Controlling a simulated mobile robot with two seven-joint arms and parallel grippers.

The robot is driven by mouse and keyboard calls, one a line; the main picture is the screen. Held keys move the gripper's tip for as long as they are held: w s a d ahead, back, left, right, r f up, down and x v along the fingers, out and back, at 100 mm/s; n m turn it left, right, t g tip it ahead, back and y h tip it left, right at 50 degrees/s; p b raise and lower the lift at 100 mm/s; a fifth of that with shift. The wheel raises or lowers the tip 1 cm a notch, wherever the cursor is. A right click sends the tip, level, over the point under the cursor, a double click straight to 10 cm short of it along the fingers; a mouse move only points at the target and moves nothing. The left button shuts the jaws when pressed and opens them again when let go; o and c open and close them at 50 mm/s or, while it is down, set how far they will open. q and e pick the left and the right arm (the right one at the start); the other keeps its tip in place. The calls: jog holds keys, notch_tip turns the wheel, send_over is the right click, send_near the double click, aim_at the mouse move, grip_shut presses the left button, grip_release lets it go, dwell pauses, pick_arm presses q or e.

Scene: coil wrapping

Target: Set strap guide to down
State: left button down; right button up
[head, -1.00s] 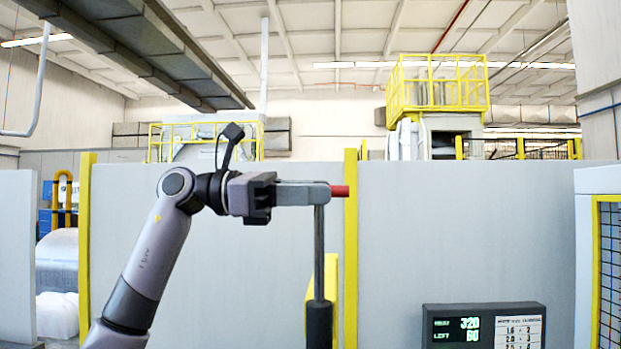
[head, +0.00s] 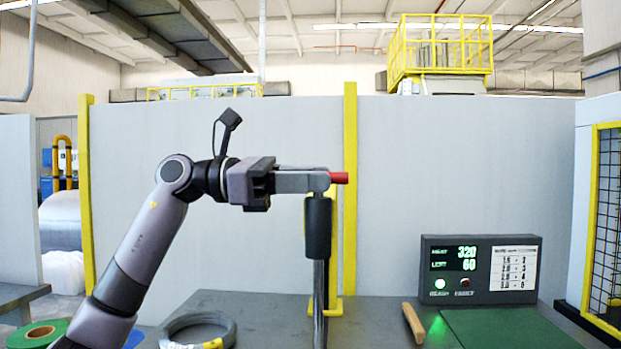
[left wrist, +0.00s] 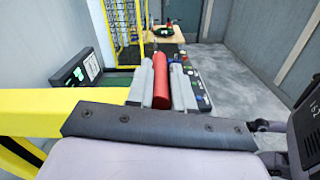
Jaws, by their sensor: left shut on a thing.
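My right gripper is not in view.
A control panel (head: 480,269) stands on the grey table (head: 270,308), beside a green mat (head: 510,328) and a wooden stick (head: 413,322). A dark coil (head: 200,328) and a green ring (head: 38,333) lie at the front left. A grey wall (head: 450,165) stands behind.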

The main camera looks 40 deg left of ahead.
pick_arm(q)
jog(key=shift+w+f, duration=0.1)
jog(key=shift+f, duration=0.25)
jog(key=c, duration=1.1)
grip_release()
jog(key=shift+o, duration=0.2)
jog(key=shift+r, duration=0.1)
jog(key=v, duration=0.7)
jog(key=shift+b, duration=0.45)
jog(key=shift+a, duration=0.15)
